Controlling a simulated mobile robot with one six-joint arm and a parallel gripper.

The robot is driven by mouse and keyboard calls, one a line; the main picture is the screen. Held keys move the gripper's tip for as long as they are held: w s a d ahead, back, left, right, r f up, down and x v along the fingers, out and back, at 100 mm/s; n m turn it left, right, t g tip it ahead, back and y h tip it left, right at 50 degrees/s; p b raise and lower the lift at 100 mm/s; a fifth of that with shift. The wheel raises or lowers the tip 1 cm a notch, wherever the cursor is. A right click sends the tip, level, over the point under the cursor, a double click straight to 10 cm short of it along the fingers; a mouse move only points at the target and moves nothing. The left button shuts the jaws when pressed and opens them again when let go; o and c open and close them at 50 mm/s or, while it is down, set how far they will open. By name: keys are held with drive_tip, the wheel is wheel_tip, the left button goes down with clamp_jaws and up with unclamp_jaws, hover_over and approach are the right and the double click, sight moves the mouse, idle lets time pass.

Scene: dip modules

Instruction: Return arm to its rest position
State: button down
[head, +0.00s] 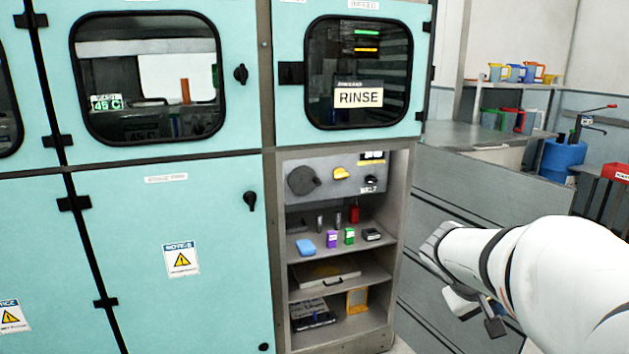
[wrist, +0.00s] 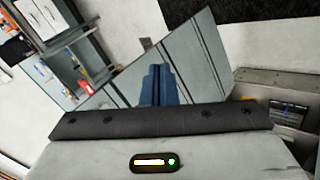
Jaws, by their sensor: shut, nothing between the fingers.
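My arm reaches in from the right edge of the head view, in front of the grey drawer fronts and to the right of the open shelves. My gripper (head: 489,315) hangs at its end, pointing downward, apart from the cabinet. In the wrist view my gripper (wrist: 158,72) shows as two dark blue fingers close together, shut with nothing between them. Part of the gripper is hidden by its own body in the head view.
The open shelf unit (head: 338,268) holds small coloured boxes, tools and a tray. A grey counter (head: 455,135), a blue drum (head: 562,163) and a red bin (head: 615,172) are at right.

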drive_tip(key=s+a+r+y+p, duration=0.4)
drive_tip(key=a+p, duration=0.3)
drive_tip(key=a, duration=0.2)
drive_tip(key=s+a+r+y+p, duration=0.4)
drive_tip(key=s+a+r+p, duration=0.2)
drive_tip(key=a, duration=0.4)
drive_tip(key=shift+s+a+r+p, duration=0.15)
drive_tip(key=shift+s+a+p, duration=0.15)
drive_tip(key=shift+s+p, duration=0.2)
drive_tip(key=c, duration=2.1)
unclamp_jaws()
